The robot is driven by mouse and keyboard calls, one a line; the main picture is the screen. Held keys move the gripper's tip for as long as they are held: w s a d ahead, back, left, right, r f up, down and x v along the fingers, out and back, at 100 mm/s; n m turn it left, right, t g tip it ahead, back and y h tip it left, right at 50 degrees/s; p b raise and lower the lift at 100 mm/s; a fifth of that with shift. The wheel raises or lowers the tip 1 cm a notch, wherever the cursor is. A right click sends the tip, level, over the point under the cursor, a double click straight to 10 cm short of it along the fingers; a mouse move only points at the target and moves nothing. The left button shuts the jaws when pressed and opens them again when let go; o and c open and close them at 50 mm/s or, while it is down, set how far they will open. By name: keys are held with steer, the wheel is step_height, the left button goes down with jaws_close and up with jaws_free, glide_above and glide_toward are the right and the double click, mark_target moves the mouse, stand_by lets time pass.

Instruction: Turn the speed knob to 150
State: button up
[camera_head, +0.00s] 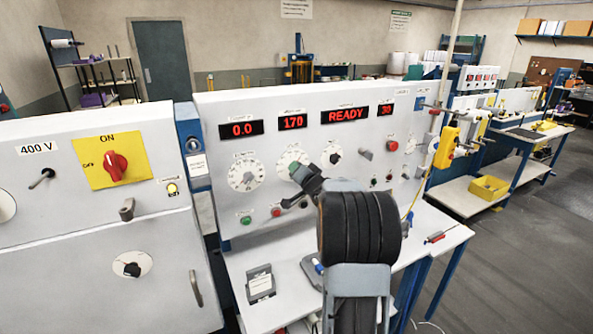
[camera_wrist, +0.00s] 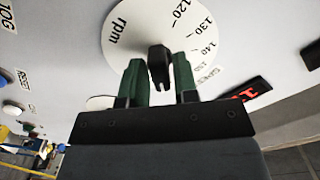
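The speed dial is a round white scale marked rpm in the wrist view (camera_wrist: 145,30), with 120, 130, 140 and 150 legible. It also shows on the panel in the head view (camera_head: 287,156), partly covered by my arm. Its black knob (camera_wrist: 160,65) stands between the two green fingers of my gripper (camera_wrist: 160,72). The fingers straddle the knob, with a thin gap seeming to show on each side. In the head view my gripper (camera_head: 298,172) is at the dial and hides the knob. A red display above it (camera_head: 293,122) reads 170. The knob's pointer setting cannot be read.
Other displays read 0.0 (camera_head: 241,129) and READY (camera_head: 345,115). Another dial (camera_head: 247,172) is left of my gripper, and a small black knob (camera_head: 335,158) is right. Green (camera_head: 246,220) and red (camera_head: 276,212) buttons sit below. A yellow pendant (camera_head: 445,147) hangs at right.

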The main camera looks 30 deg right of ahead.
steer(key=shift+o, duration=1.3)
steer(key=shift+s, duration=0.1)
steer(key=s, duration=0.6)
steer(key=shift+s+a, duration=0.35)
steer(key=shift+a, duration=0.1)
